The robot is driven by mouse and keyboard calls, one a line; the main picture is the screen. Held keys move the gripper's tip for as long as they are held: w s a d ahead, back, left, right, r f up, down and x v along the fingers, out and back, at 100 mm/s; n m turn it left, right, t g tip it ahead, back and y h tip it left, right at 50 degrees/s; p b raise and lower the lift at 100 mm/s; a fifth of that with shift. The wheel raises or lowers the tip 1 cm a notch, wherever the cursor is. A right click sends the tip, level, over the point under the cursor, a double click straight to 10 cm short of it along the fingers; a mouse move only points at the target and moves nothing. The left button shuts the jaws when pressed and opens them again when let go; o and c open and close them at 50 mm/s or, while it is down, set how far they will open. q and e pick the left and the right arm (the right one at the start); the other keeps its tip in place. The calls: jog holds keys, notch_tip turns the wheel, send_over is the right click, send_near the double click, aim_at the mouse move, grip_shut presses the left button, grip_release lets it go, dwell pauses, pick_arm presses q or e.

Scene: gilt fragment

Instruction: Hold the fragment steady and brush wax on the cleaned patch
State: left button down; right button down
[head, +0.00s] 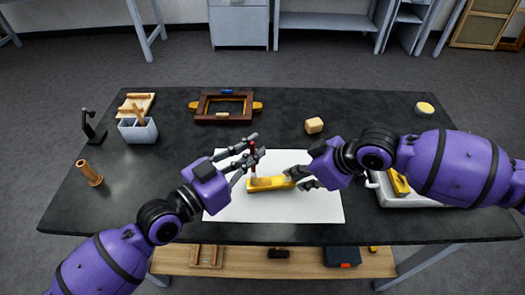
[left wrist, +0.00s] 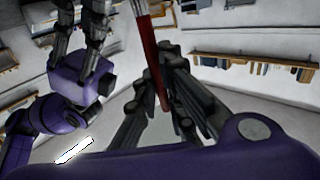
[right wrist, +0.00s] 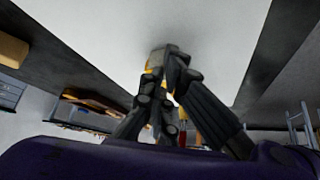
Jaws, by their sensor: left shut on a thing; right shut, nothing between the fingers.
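The gilt fragment (head: 270,183) is a yellow bar lying on a white sheet (head: 285,208) at the middle of the table. My left gripper (head: 252,158) is shut on a brush with a red handle (head: 252,152), held upright over the fragment's left end. The brush's lower end appears to meet the fragment; contact is unclear. The red handle (left wrist: 150,65) also shows in the left wrist view. My right gripper (head: 300,178) is shut and empty at the fragment's right end. In the right wrist view its fingers (right wrist: 168,75) hide most of the fragment. I cannot make out the cleaned patch.
A white tray (head: 388,198) with a yellow item stands right, under my right arm. A divided container (head: 137,131) and a brown cylinder (head: 90,174) are left. The back right is mostly clear.

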jog(key=shift+f, duration=0.15)
pick_arm(q)
notch_tip(320, 180, up, 8)
jog(key=a, duration=0.1)
dwell(0.5)
jog(key=shift+s+a, duration=0.1)
dwell(0.4)
jog(key=shift+r, duration=0.1)
pick_arm(e)
notch_tip(320, 180, up, 6)
dwell(0.6)
jog(key=shift+r, duration=0.2)
jog(key=v, duration=1.2)
jog(key=shift+d+f, duration=0.15)
